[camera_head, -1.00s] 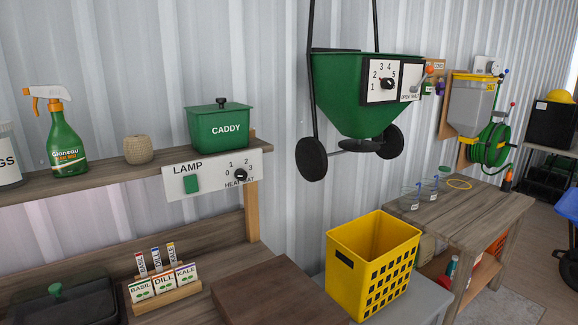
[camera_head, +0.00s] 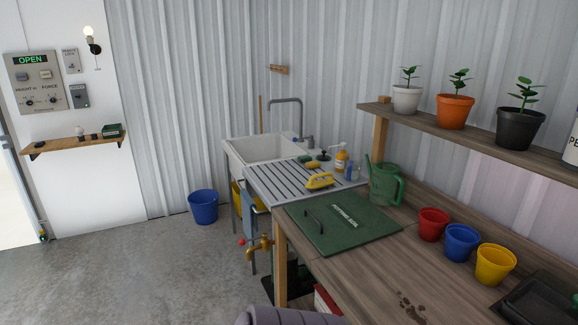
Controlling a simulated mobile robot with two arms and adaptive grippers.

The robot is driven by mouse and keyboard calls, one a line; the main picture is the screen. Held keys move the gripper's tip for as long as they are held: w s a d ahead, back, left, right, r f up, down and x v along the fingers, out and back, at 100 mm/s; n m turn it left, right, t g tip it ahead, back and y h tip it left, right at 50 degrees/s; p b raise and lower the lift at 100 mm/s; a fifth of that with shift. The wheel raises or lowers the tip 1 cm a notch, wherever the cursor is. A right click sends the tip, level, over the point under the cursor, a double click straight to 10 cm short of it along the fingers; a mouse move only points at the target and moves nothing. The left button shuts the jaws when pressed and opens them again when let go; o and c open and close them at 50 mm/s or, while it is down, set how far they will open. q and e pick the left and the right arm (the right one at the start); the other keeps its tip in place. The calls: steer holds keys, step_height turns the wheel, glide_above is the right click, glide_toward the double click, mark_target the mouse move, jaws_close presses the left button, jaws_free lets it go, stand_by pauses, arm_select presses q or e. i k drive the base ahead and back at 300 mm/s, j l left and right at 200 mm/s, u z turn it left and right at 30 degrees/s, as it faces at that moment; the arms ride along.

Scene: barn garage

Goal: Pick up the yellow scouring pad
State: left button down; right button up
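A small yellow block (camera_head: 313,165), which looks like the yellow scouring pad, lies at the back of the ribbed draining board (camera_head: 268,184), right of the sink basin (camera_head: 262,149). It is small here, so its texture is not clear. A larger yellow thing with a raised handle (camera_head: 320,181), like a scrubbing brush, lies nearer on the same board. A small green pad-like piece (camera_head: 304,158) lies just behind and left of the small yellow block. Neither of my grippers is in view.
The workbench with a green lid (camera_head: 340,225) and several pots is in front right.

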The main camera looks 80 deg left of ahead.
mark_target(312, 165)
steer(key=u, duration=2.6)
steer(key=i+j, duration=0.3)
steer(key=i+j+z, duration=0.15)
steer(key=i+j, duration=0.4)
steer(key=j, duration=0.2)
steer(key=i+j+z, duration=0.1)
steer(key=i+j, duration=0.15)
steer(key=i+j+z, duration=0.1)
steer(key=i+j, duration=0.15)
steer(key=j, duration=0.25)
steer(key=i+j, duration=0.25)
steer(key=j, duration=0.15)
steer(key=i+j+z, duration=0.1)
steer(key=j, duration=0.3)
steer(key=i+j+z, duration=0.1)
steer(key=i+j, duration=0.15)
steer(key=i+j+z, duration=0.2)
steer(key=i+j, duration=0.2)
steer(key=j, duration=0.25)
steer(key=i+j+z, duration=0.25)
steer(key=j, duration=0.4)
steer(key=i+j+z, duration=0.1)
steer(key=i+j, duration=0.2)
steer(key=j, duration=0.1)
